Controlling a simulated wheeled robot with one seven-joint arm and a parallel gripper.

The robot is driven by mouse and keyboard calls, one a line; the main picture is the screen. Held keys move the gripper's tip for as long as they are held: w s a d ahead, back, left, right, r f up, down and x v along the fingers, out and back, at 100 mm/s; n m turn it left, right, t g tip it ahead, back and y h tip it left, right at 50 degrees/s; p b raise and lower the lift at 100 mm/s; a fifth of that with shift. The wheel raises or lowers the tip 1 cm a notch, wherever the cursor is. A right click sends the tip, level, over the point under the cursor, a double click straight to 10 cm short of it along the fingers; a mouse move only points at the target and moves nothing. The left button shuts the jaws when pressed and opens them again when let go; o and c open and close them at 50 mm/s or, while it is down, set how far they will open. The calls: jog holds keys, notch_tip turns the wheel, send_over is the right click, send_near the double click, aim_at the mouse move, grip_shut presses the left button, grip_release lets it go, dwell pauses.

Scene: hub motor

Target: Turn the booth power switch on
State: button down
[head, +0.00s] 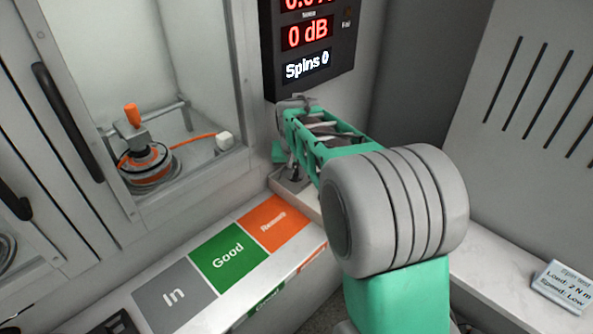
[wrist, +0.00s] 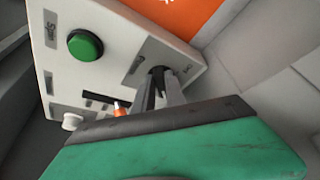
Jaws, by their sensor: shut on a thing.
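The booth control panel (wrist: 110,65) is a pale box that fills much of the wrist view. My gripper (wrist: 160,82) is at its right part, with its fingers shut around a small dark part, apparently the power switch. The fingers hide most of this part, so its position cannot be read. Small labels stand beside it, too blurred to read surely. In the head view my arm hides most of the panel, and my gripper (head: 293,174) shows only in part, low beneath the display.
A green button (wrist: 85,45), a white knob (wrist: 72,121) and an orange-tipped part (wrist: 121,108) are near my fingers. The head view shows a display (head: 308,40), a glazed booth with a motor (head: 148,162), and the In, Good (head: 228,257) and Remake mats.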

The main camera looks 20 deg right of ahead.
jog(key=shift+r, duration=0.1)
dwell(0.3)
jog(key=c, duration=1.4)
grip_release()
jog(key=v, duration=0.7)
jog(key=shift+s+r+p, duration=0.15)
jog(key=shift+r+p, duration=0.1)
jog(key=shift+p, duration=0.1)
